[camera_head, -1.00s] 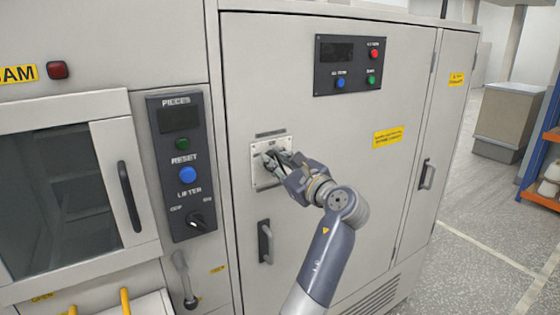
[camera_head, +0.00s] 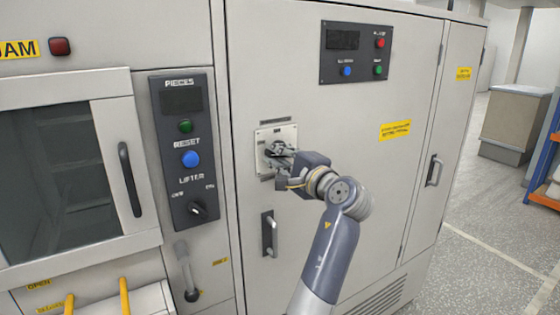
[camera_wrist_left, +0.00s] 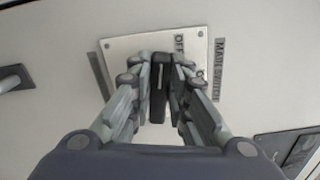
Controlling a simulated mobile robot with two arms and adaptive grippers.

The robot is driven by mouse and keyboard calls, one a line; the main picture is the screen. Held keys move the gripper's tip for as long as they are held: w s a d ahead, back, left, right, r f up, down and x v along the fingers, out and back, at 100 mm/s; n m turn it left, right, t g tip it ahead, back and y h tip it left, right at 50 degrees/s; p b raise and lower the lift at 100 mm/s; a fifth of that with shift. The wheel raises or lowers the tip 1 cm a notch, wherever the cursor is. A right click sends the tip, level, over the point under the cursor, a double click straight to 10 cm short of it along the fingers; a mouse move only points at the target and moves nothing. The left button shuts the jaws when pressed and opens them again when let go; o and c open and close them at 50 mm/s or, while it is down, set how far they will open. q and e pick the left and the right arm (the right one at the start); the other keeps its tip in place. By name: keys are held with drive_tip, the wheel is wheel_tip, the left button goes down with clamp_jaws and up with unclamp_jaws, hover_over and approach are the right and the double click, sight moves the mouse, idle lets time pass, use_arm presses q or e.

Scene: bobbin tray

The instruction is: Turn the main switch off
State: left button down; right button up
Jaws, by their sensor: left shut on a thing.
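The main switch is a black handle (camera_wrist_left: 158,95) on a pale square plate (camera_head: 262,135) on the grey cabinet door. In the left wrist view the plate (camera_wrist_left: 112,50) carries an OFF mark and a second mark partly hidden by a finger. A MAIN SWITCH label (camera_wrist_left: 218,70) is beside the plate. My left gripper (camera_head: 277,152) is at the switch, and in the wrist view its fingers (camera_wrist_left: 160,66) are shut on the handle from both sides. The handle lies lengthwise between the fingers, with a light line on it. My right gripper is not in view.
A door handle (camera_head: 269,234) is just below the switch. A panel with buttons and a lifter knob (camera_head: 198,209) is to the left. A button panel (camera_head: 356,53) is above right. The floor (camera_head: 470,240) at right is clear.

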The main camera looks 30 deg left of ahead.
use_arm(q)
drive_tip(key=shift+f+n+b, duration=0.1)
drive_tip(key=shift+n+b, duration=0.5)
drive_tip(key=shift+n, duration=0.4)
drive_tip(key=c, duration=1.8)
unclamp_jaws()
drive_tip(key=shift+o, duration=1.4)
drive_tip(key=shift+w, duration=0.1)
drive_tip(key=shift+a+f, duration=0.1)
